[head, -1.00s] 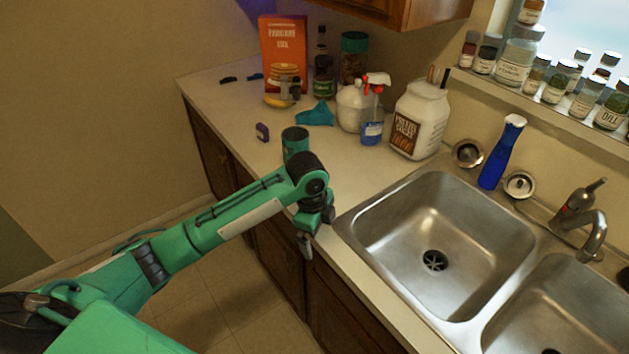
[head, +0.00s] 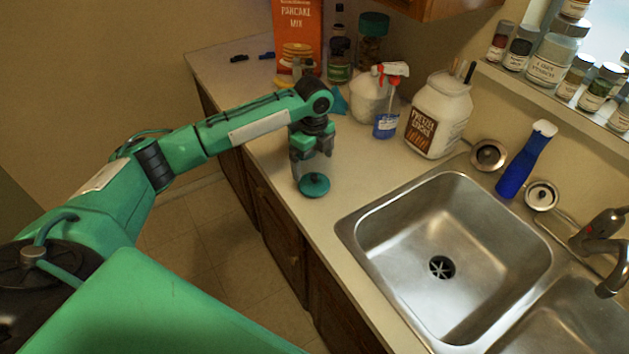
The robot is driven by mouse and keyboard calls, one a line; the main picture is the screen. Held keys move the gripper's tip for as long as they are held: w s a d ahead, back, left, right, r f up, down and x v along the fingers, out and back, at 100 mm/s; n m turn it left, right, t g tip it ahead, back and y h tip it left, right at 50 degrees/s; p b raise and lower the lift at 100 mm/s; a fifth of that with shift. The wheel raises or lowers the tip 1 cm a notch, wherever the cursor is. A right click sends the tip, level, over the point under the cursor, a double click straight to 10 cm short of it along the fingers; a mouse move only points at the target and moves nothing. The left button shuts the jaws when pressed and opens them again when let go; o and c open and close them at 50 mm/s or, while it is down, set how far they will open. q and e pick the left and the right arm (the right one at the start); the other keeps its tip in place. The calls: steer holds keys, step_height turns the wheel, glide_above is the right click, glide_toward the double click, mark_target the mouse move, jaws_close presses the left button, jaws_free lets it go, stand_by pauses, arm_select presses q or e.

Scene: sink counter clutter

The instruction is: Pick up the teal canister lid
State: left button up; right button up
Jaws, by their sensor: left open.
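The teal canister lid (head: 314,187) is a round disc with a small knob on top. It lies on the counter near the front edge, left of the sink. My left gripper (head: 312,166) points down just above and behind the lid. Its fingers are apart with nothing held between them. One fingertip comes close to the lid's left rim; I cannot tell if it touches. My right gripper is not in view.
A pretzel jar (head: 439,116), a spray bottle (head: 386,124) and a white jug (head: 367,98) stand behind on the right. A pancake mix box (head: 297,35) stands at the back. The sink (head: 447,255) opens on the right. Counter between lid and sink is clear.

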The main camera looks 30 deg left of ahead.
mark_target(315, 176)
arm_select(q)
steer(key=shift+f, duration=0.75)
steer(key=shift+f+p, duration=0.25)
steer(key=shift+p, duration=0.05)
steer(key=f+p, duration=0.2)
steer(key=f, duration=0.2)
steer(key=shift+d+f, duration=0.15)
steer(key=shift+d, duration=0.05)
steer(key=shift+f, duration=0.25)
steer(key=c, duration=0.9)
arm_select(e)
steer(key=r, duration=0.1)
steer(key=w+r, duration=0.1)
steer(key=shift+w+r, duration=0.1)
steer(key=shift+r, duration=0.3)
